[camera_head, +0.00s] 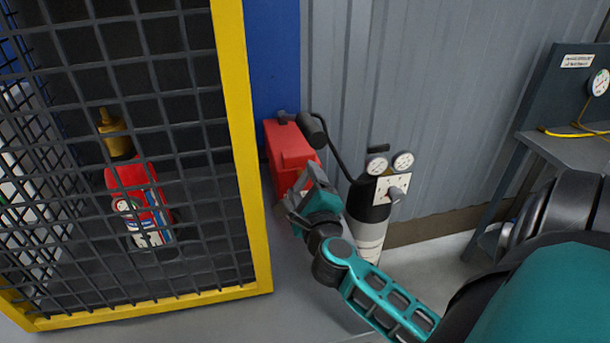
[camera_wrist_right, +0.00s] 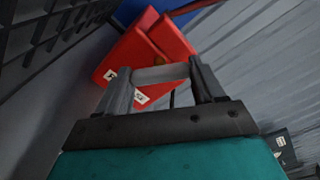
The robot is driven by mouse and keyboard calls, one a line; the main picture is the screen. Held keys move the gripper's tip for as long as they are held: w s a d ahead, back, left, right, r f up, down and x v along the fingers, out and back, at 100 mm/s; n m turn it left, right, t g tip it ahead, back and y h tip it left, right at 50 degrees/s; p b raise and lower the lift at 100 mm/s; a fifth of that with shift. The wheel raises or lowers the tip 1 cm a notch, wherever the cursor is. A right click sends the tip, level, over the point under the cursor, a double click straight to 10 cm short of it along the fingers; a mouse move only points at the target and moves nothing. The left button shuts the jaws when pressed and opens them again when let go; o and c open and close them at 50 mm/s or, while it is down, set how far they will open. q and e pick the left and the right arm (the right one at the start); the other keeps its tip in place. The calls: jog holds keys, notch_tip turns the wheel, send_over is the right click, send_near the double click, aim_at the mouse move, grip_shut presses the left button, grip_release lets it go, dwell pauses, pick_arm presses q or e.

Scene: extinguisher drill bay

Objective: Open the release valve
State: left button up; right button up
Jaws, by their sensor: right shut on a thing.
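My right gripper (camera_head: 303,196) is in front of a red box (camera_head: 290,150) by the wall. In the right wrist view, the gripper (camera_wrist_right: 160,78) is shut on a grey bar (camera_wrist_right: 160,75) that spans its two fingers. The red box (camera_wrist_right: 143,52) with white labels is just beyond the bar. I cannot tell whether this bar is the release valve or what it is fixed to. My left gripper is not in view.
A yellow-framed mesh cage (camera_head: 243,150) stands close on the left, with a red extinguisher (camera_head: 140,200) inside. A black hose (camera_head: 335,150) runs near the red box and cylinder. A grey bench (camera_head: 570,148) with a gauge is at the right. The ribbed wall (camera_head: 450,100) closes the back.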

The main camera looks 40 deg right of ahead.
jog(key=o, duration=1)
jog(key=shift+o, duration=0.2)
jog(key=shift+s+a, duration=0.1)
jog(key=b+v, duration=0.1)
jog(key=v, duration=1)
jog(key=shift+s+f+b, duration=0.1)
jog(key=shift+s+b, duration=0.05)
jog(key=shift+b, duration=0.25)
jog(key=shift+s+a, duration=0.35)
jog(key=shift+s, duration=0.3)
